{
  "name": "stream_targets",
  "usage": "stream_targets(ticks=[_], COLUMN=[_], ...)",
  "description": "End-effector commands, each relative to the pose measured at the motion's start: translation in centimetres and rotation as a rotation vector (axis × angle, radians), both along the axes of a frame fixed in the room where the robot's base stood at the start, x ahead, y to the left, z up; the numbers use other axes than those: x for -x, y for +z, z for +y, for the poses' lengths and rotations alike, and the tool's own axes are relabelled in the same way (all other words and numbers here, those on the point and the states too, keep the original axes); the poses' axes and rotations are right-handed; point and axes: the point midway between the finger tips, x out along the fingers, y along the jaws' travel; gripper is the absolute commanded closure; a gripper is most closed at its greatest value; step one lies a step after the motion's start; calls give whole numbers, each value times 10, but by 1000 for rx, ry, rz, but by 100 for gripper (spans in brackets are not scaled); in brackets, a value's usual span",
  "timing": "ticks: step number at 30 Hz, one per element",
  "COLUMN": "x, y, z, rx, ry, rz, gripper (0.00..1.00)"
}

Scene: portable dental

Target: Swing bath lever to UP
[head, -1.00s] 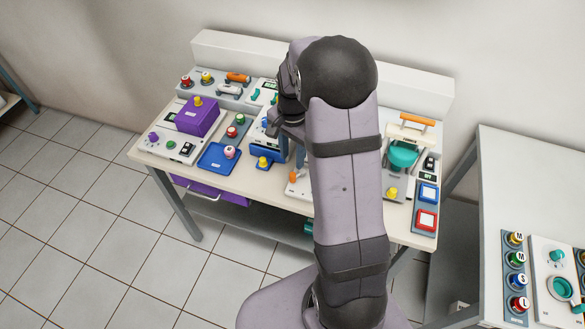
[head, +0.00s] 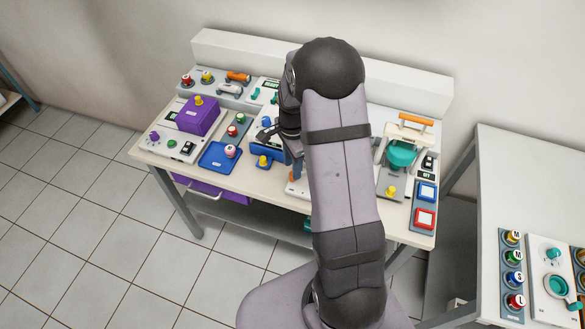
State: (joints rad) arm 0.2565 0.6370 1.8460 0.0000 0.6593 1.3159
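I cannot tell for certain which part is the bath lever, as no label is readable. A blue box (head: 257,142), which may be the bath, stands mid-table, partly hidden by my arm. An orange-tipped part (head: 292,177) shows on a white base just left of my arm. My gripper (head: 268,135) points down and left over the blue box. Its dark fingers are small and partly hidden, so their opening and any contact are unclear.
A purple box (head: 197,116), a blue tray (head: 220,157) and a yellow-topped blue block (head: 264,161) stand to the left. A teal bowl (head: 402,153) and an orange-handled frame (head: 412,121) stand to the right. My arm hides the table's middle.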

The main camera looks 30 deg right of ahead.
Motion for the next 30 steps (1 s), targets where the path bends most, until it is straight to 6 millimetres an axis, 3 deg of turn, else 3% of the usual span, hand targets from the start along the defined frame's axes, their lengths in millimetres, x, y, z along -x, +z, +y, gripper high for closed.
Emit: stream_targets(ticks=[9,20,24,30], x=[0,0,0,0], y=[-27,-31,-31,-30], z=[0,0,0,0], rx=[0,0,0,0], ry=[1,1,1,3], rz=[1,-1,-1,-1], gripper=[65,65,99,100])
